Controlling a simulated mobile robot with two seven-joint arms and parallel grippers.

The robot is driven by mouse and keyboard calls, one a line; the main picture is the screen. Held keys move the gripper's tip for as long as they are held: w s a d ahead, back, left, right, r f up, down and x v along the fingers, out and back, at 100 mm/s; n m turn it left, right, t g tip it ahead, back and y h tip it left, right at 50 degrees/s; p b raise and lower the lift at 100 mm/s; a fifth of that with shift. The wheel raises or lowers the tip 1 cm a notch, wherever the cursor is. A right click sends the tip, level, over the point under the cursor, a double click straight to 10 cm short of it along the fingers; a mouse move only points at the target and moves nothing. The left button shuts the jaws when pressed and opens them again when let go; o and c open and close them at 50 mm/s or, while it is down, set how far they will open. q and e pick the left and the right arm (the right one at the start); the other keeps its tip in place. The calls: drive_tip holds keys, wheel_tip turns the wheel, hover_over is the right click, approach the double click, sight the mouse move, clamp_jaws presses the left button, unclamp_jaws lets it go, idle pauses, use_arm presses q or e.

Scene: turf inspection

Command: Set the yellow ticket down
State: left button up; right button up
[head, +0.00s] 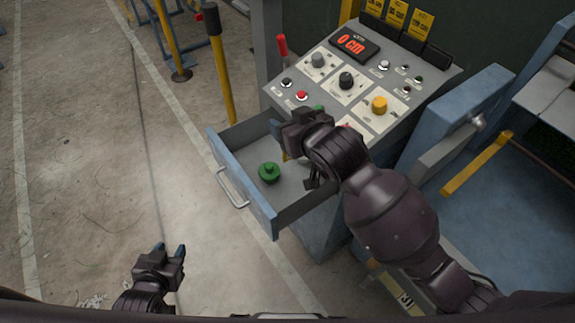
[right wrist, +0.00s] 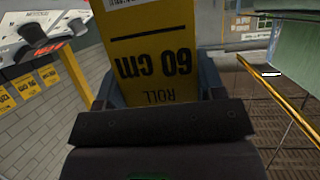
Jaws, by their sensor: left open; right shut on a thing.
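The yellow ticket (right wrist: 155,50) is held between the fingers of my right gripper (head: 284,140) and carries upside-down "60 cm" and "ROLL" print in the right wrist view. In the head view only a thin yellow sliver of it (head: 285,156) shows below the gripper, the rest being hidden. My right gripper is over the back right part of the open drawer (head: 228,172), in front of the control panel (head: 330,101). I cannot tell whether the ticket touches the drawer floor. My left gripper (head: 169,254) is open and empty over the concrete floor at lower left.
A green knobbed piece (head: 269,173) lies in the drawer. A yellow post (head: 221,75) rises left of the drawer.

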wheel_tip(320, 180, down, 19)
drive_tip(key=a+n+y+b, duration=0.1)
drive_tip(key=shift+w+f+g+y, duration=0.2)
drive_tip(key=shift+w+g+y, duration=0.1)
drive_tip(key=shift+g, duration=0.1)
idle(0.4)
drive_tip(key=shift+f, duration=0.1)
drive_tip(key=shift+a+f+b, duration=0.1)
drive_tip(key=shift+f+b, duration=0.35)
drive_tip(key=shift+f, duration=0.05)
drive_tip(key=o, duration=0.9)
drive_tip(key=shift+r, duration=0.1)
